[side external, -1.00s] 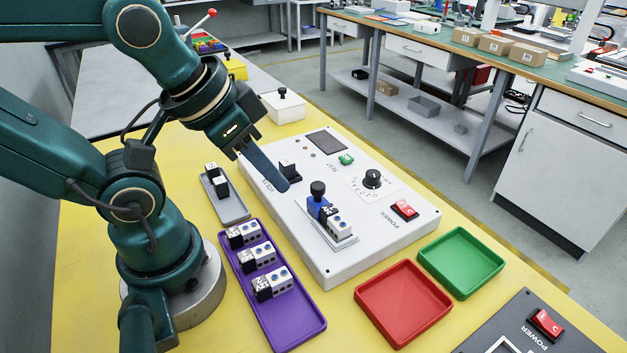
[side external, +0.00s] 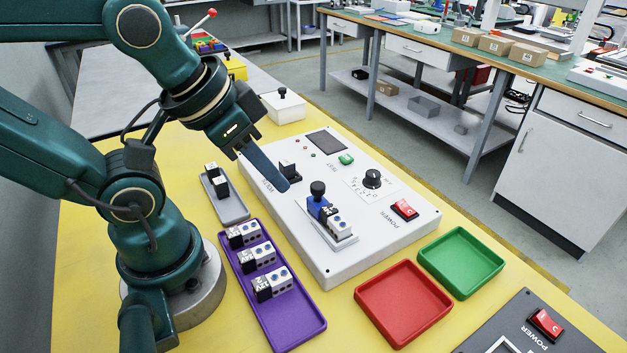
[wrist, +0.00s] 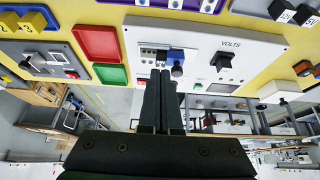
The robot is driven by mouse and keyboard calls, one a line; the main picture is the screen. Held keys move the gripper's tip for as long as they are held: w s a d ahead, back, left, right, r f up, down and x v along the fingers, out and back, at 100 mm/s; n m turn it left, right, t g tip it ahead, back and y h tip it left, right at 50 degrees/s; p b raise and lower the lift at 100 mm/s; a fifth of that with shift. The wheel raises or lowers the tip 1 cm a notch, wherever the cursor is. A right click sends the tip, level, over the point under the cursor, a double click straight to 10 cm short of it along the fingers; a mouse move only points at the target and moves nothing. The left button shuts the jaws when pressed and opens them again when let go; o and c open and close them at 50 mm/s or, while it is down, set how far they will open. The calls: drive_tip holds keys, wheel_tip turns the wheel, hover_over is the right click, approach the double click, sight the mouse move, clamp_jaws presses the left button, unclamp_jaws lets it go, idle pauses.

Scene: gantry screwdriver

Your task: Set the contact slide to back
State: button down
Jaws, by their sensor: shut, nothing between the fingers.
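The contact slide is a blue block with a black knob (side external: 318,190) on the white test panel (side external: 285,225). It sits against a white-and-black module (side external: 337,223) in a metal holder on the panel. My gripper (side external: 284,187) is shut and empty, its long fingers angled down over the panel, left of the knob in the side view. In the wrist view my fingertips (wrist: 165,74) appear just beside the knob (wrist: 177,71) and below the blue block (wrist: 176,55). I cannot tell whether they touch the knob.
The panel also carries a black selector (side external: 290,167), a dial (side external: 372,179) and a red power switch (side external: 405,208). A purple tray (side external: 290,320) with several modules and a grey tray (side external: 233,208) lie to the left. Red (side external: 403,303) and green (side external: 460,262) trays lie in front.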

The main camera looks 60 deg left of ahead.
drive_tip(key=c, duration=1.5)
unclamp_jaws()
drive_tip(key=shift+c, duration=0.2)
drive_tip(key=o, duration=0.9)
drive_tip(key=shift+r+m, duration=0.15)
drive_tip(key=shift+m, duration=0.15)
drive_tip(key=shift+o, duration=0.2)
drive_tip(key=m+g, duration=0.2)
drive_tip(key=g, duration=0.3)
hover_over(318, 185)
drive_tip(key=shift+f, duration=0.8)
drive_tip(key=shift+f+g, duration=0.3)
drive_tip(key=shift+f, duration=2.45)
